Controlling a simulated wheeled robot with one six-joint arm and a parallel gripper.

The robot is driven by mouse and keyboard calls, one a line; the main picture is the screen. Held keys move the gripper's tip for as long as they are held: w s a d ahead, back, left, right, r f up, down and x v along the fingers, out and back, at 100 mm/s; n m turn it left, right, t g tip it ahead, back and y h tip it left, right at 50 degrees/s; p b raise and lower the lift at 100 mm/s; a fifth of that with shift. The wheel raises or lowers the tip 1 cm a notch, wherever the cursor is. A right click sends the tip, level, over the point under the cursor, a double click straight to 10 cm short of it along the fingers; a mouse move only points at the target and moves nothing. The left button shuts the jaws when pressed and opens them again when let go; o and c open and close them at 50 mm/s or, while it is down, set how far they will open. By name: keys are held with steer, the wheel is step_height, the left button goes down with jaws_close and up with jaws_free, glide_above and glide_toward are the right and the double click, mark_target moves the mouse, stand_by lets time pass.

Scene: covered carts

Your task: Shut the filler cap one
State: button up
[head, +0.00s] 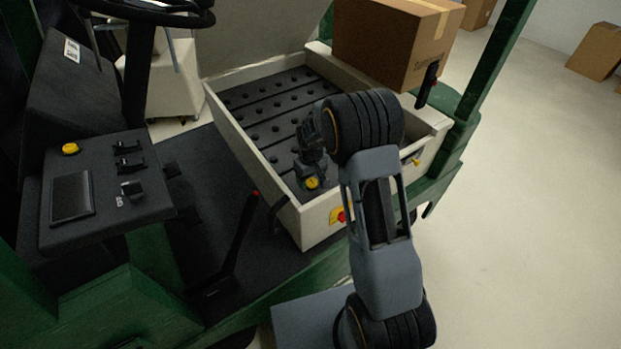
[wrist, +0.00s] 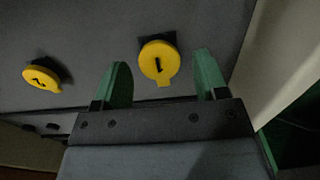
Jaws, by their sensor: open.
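In the wrist view, the yellow filler cap one (wrist: 158,62), marked "1" with a small tab pointing down, sits on a dark grey surface over a black square patch. A second yellow cap (wrist: 42,78), marked "2", lies to its left with its tab turned toward the lower right. My gripper (wrist: 162,57) is open, with one green finger on each side of cap one and a gap on both sides. Nothing is held. Whether cap one is fully seated cannot be told.
A black lever (head: 240,240) rises left of the tray. A control console (head: 105,190) is at the left.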

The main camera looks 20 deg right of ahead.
steer(key=shift+f, duration=0.2)
steer(key=shift+c, duration=0.3)
steer(key=c, duration=0.8)
steer(key=shift+w+a+g+p, duration=0.1)
steer(key=shift+w+g+p, duration=0.05)
steer(key=shift+g+p, duration=0.2)
steer(key=shift+c, duration=0.2)
steer(key=shift+w+f+g+h, duration=0.1)
steer(key=shift+f+g+h, duration=0.15)
steer(key=shift+g, duration=0.3)
steer(key=shift+w+f+g+h, duration=0.1)
steer(key=shift+g+h, duration=0.15)
steer(key=shift+g, duration=0.25)
steer(key=o, duration=0.9)
steer(key=b+v, duration=0.1)
steer(key=v, duration=1.2)
steer(key=shift+r, duration=0.35)
